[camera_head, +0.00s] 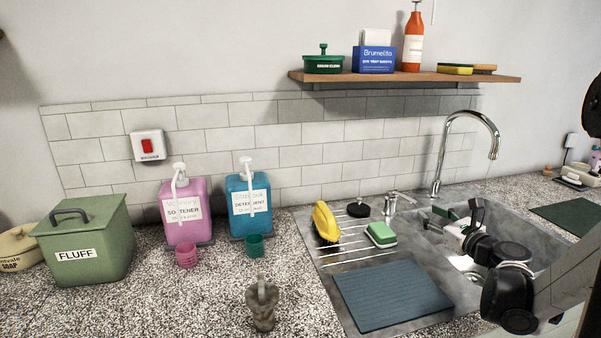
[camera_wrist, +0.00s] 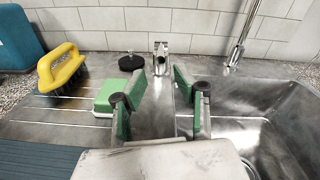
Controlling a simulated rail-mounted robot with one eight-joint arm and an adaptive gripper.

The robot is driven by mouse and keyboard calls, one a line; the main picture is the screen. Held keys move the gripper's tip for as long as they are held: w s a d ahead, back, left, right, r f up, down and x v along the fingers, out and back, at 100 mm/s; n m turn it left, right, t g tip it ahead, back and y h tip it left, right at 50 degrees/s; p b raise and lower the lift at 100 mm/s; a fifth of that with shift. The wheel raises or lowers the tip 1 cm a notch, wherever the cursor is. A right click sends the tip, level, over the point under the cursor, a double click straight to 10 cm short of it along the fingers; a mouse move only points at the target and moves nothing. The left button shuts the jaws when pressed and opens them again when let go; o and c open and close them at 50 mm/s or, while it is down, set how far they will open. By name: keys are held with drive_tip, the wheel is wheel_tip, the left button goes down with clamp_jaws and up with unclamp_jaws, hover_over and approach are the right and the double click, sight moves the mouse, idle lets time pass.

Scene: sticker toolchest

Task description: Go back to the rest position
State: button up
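My gripper (camera_head: 455,218) is over the left part of the sink (camera_head: 540,248) in the head view, with my dark arm reaching in from the right. In the wrist view my gripper (camera_wrist: 160,88) shows two green-padded fingers spread apart with nothing between them. The small tap (camera_wrist: 160,58) shows beyond the gap between the fingers. The sponge (camera_wrist: 109,96), green and white, lies on the drainboard just left of the left finger and appears apart from it.
A yellow brush (camera_head: 325,222) and a black plug (camera_head: 358,209) are on the drainboard, behind a blue-grey mat (camera_head: 392,295). The tall faucet (camera_head: 437,165) stands behind the sink. Pink (camera_head: 181,212) and blue (camera_head: 248,208) dispensers, a green bin (camera_head: 88,240) and a small figurine (camera_head: 262,303) occupy the left counter.

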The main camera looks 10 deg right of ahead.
drive_tip(key=s+a+r+n+g+y, duration=0.1)
drive_tip(key=s+a+n+g, duration=0.25)
drive_tip(key=a+n, duration=0.6)
drive_tip(key=s+a+n+g+y, duration=0.1)
drive_tip(key=s+a+n+g, duration=0.25)
drive_tip(key=a+n, duration=0.65)
drive_tip(key=s+a+f+n+g+h, duration=0.1)
drive_tip(key=s+a+n, duration=0.3)
drive_tip(key=s, duration=0.5)
drive_tip(key=s+a+f+n+g+h, duration=0.1)
drive_tip(key=s+a+n+g+h, duration=0.1)
drive_tip(key=s+a+n, duration=0.3)
drive_tip(key=s+n, duration=0.4)
drive_tip(key=shift+s+f, duration=0.15)
drive_tip(key=shift+s, duration=0.25)
drive_tip(key=shift+o, duration=1.3)
drive_tip(key=shift+s, duration=0.2)
drive_tip(key=o, duration=0.9)
drive_tip(key=shift+c, duration=0.2)
